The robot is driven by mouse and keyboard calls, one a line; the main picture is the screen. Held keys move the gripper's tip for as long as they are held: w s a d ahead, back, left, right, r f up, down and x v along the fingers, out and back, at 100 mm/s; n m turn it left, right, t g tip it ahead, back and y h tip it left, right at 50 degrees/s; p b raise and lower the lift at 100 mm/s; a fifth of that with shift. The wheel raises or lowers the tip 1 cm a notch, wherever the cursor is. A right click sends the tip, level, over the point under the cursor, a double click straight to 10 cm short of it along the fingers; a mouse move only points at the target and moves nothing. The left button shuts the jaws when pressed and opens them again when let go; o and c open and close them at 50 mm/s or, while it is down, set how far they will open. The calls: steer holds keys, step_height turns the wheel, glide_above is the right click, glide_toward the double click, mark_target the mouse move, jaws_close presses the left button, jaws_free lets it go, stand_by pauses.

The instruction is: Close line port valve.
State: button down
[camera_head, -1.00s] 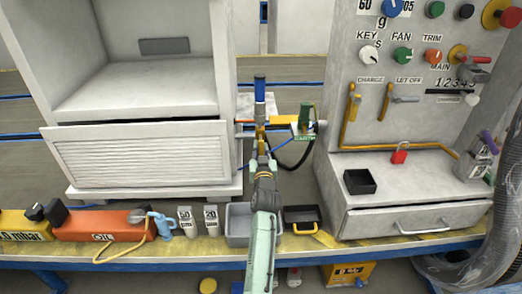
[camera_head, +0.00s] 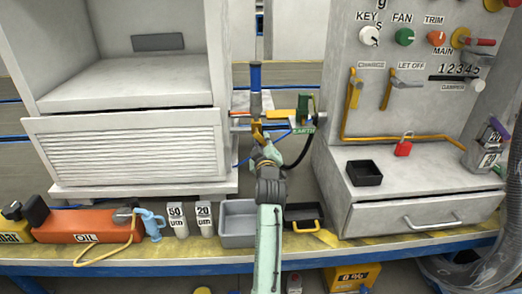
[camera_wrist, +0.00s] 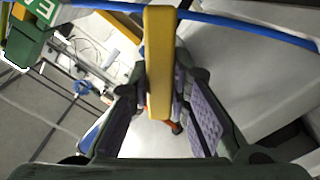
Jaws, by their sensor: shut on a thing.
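The line port valve appears to be the small assembly in the gap between the two grey cabinets, with a yellow handle (camera_head: 256,129) below an upright blue cylinder (camera_head: 256,77). In the wrist view the yellow handle (camera_wrist: 158,60) stands lengthwise between the purple-padded fingers. My gripper (camera_head: 258,139) is shut on this handle; it also shows in the wrist view (camera_wrist: 166,112). The fingers hide part of the handle and its pivot. A green part labelled EARTH (camera_head: 303,111) sits just to the right; it also shows in the wrist view (camera_wrist: 30,32).
The white louvred cabinet (camera_head: 130,150) stands left and the grey control panel (camera_head: 410,110) right. On the bench front stand an orange oil can (camera_head: 90,226), a grey tray (camera_head: 238,225) and a black box (camera_head: 303,213). A red padlock (camera_head: 404,146) lies right.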

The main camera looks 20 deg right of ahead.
steer(key=n+b, duration=0.2)
steer(key=n, duration=0.1)
steer(key=n+b, duration=0.1)
steer(key=shift+s+d+r+n, duration=0.15)
steer(key=shift+d+r+n, duration=0.15)
steer(key=shift+d+n, duration=0.1)
steer(key=shift+r+n+b, duration=0.35)
steer(key=shift+n+b, duration=0.2)
steer(key=shift+n, duration=0.65)
steer(key=shift+r+n+b, duration=0.3)
steer(key=shift+n+b, duration=0.25)
steer(key=shift+n, duration=0.65)
steer(key=shift+r, duration=0.1)
steer(key=c, duration=1.5)
jaws_free()
steer(key=v, duration=1.2)
